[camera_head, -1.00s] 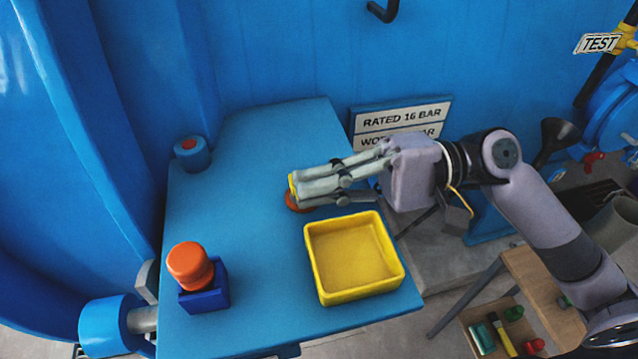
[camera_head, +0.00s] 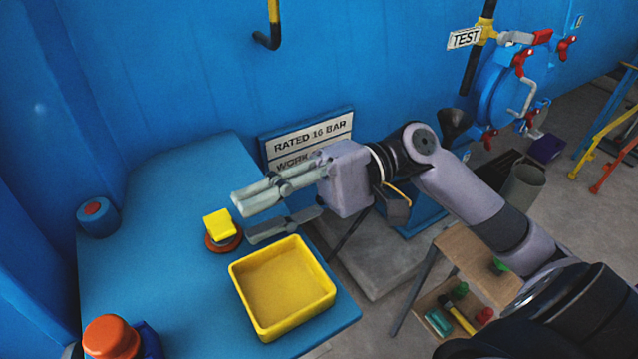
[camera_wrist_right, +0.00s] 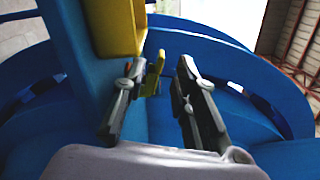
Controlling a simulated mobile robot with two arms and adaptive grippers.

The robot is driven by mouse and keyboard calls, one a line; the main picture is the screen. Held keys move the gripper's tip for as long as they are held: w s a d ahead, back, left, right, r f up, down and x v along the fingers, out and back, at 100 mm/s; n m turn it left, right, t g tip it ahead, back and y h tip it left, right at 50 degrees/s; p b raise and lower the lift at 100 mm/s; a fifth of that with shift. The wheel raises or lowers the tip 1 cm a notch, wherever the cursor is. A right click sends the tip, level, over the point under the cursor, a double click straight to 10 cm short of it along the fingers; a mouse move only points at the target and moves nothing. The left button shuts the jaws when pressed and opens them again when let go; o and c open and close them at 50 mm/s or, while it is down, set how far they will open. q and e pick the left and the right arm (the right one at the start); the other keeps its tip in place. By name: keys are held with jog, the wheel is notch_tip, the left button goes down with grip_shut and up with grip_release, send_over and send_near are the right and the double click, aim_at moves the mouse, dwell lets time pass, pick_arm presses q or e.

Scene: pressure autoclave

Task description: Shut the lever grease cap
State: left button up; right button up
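A small yellow block (camera_head: 219,223) sits on a round red-orange base (camera_head: 224,243) on the blue table; I take this to be the lever grease cap. In the right wrist view a small upright yellow piece (camera_wrist_right: 155,70) shows between the fingertips and beyond them. My right gripper (camera_head: 246,219) is open and empty. Its fingers point left toward the yellow block, just to its right and apart from it. Whether the cap is fully shut cannot be told. My left gripper is not in view.
A yellow tray (camera_head: 325,292) stands near the fingers, at the table's front right. A blue cup with a red top (camera_head: 97,216) is at the back left, and an orange knob (camera_head: 111,337) on a blue block at the front left. The blue table (camera_head: 175,185) is clear behind.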

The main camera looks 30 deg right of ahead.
jog(key=d, duration=0.8)
jog(key=shift+d, duration=0.25)
jog(key=shift+o, duration=0.3)
